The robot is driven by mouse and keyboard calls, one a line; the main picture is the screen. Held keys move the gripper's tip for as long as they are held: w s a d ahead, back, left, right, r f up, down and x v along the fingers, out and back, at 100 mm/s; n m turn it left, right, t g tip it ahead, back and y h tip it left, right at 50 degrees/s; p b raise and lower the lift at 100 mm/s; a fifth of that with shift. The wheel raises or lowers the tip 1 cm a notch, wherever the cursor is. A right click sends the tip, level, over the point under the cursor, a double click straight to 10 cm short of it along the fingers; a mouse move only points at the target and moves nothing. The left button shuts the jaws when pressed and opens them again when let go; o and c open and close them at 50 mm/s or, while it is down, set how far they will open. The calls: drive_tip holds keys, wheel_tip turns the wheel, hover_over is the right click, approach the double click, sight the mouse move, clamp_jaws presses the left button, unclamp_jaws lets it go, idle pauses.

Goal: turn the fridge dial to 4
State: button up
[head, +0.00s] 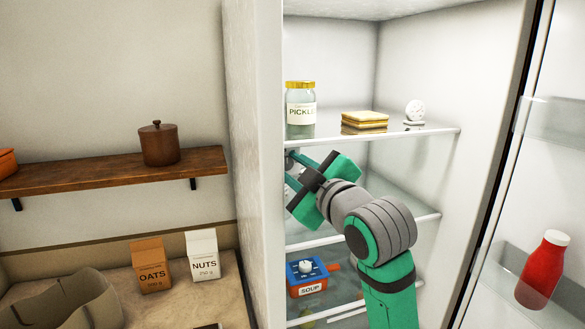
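A small round white dial-like piece with dark marks on its face (414,110) stands on a white base on the fridge's top shelf, at the right. Its marks are too small to read, so its setting cannot be told. My gripper (290,171) is inside the fridge, below the top shelf and left of the white piece, well apart from it. It points left, toward the fridge's left wall. Its teal fingers are apart with nothing seen between them; the tips are partly hidden at the wall's edge.
A pickle jar (301,112) and a sandwich (365,122) share the top shelf (400,139). A soup container (305,277) sits lower. A red bottle (543,270) is in the open door at right. The fridge's left wall (256,150) stands close to my gripper.

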drive_tip(key=shift+m, duration=0.3)
drive_tip(key=m, duration=0.4)
drive_tip(key=shift+a+f+t, duration=0.1)
drive_tip(key=shift+f+t, duration=0.05)
drive_tip(key=shift+t, duration=0.15)
drive_tip(key=shift+m+t, duration=0.4)
drive_tip(key=shift+m, duration=1.8)
drive_tip(key=o, duration=0.8)
drive_tip(key=shift+c, duration=0.2)
